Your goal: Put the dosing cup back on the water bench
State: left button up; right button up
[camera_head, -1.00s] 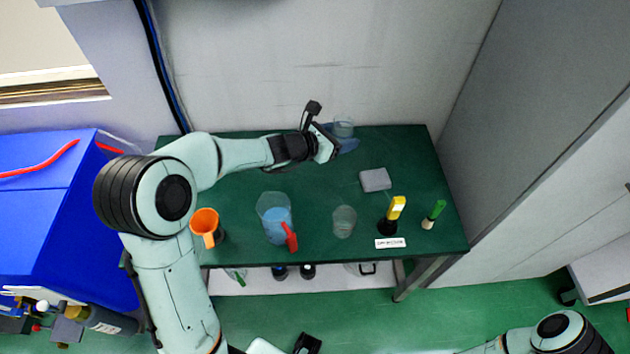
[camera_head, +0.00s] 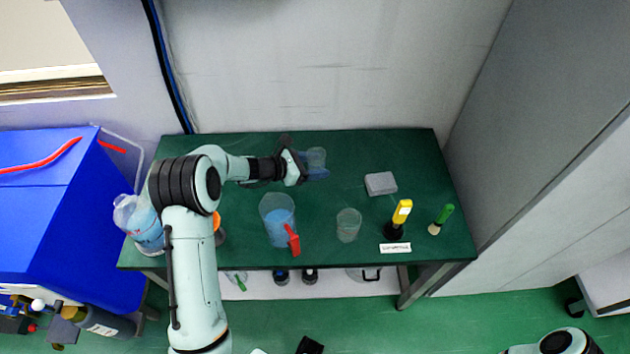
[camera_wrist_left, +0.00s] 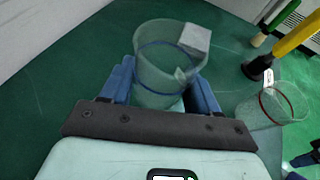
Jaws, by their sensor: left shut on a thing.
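My left gripper (camera_head: 306,168) is shut on a clear cup (camera_head: 316,156), near the back edge of the green bench (camera_head: 240,150). In the left wrist view the cup (camera_wrist_left: 165,60) has a blue ring and stands between the blue fingers (camera_wrist_left: 205,97). It looks upright; I cannot tell whether its base touches the bench. A second clear cup (camera_head: 348,225) stands at the front middle of the bench; in the wrist view it shows a red ring (camera_wrist_left: 278,100).
A jug of blue water (camera_head: 277,215) with a red handle stands at the front. An orange mug (camera_head: 218,226) is mostly behind my arm. The bench's back right is clear.

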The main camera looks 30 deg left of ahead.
aim_at(315, 185)
pick_arm(q)
jog(key=shift+f, duration=3.45)
jog(key=shift+f+b, duration=0.15)
jog(key=shift+b, duration=0.15)
jog(key=o, duration=1.1)
jog(key=shift+s+a+r, duration=0.1)
jog(key=shift+a+r, duration=0.05)
jog(key=shift+r, duration=0.15)
jog(key=v, duration=1.1)
jog(key=shift+s+a, duration=0.15)
jog(key=shift+s, duration=0.1)
